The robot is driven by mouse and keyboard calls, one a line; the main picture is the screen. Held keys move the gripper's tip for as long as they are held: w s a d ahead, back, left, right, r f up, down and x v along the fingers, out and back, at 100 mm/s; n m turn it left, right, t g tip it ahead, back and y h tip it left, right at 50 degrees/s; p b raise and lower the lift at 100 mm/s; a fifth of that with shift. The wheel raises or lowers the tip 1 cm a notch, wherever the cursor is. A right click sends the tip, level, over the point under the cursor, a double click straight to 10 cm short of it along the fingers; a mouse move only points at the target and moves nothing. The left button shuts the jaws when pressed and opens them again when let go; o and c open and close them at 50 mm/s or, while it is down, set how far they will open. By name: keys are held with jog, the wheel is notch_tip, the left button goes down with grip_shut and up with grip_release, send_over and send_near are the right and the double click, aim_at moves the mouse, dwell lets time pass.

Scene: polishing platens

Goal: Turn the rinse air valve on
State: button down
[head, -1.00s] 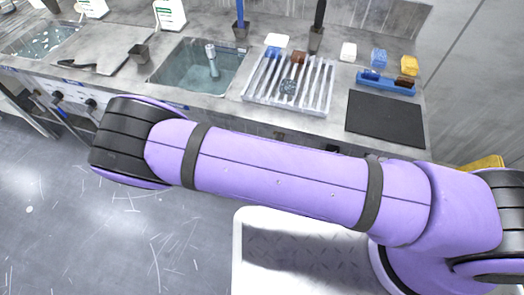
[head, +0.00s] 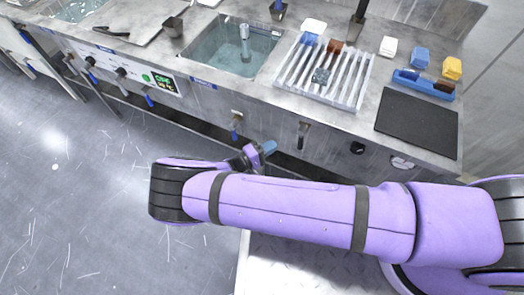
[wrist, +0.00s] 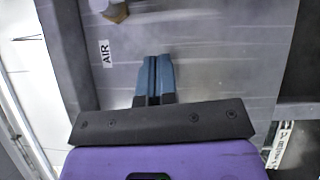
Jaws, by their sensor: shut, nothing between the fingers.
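My gripper (head: 266,149) is in front of the bench's front panel, its blue fingers pressed together and empty. In the wrist view the closed fingers (wrist: 154,80) point at the grey panel. A label reading AIR (wrist: 105,53) is to their upper left. Part of a brass-coloured valve fitting (wrist: 116,11) shows above that label, cut off by the top edge. In the head view a valve with a blue handle (head: 236,127) hangs on the panel, left of and above my gripper. It looks like the same valve, but I cannot be sure. The fingers appear apart from it.
Another valve with a dark handle (head: 303,135) is right of my gripper. Above are a sink (head: 232,48), a slotted rack (head: 322,75) and a black mat (head: 418,124). Open floor lies left.

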jog(key=w+d, duration=0.1)
jog(key=d, duration=0.6)
jog(key=shift+w+r, duration=0.25)
jog(key=shift+r, duration=0.05)
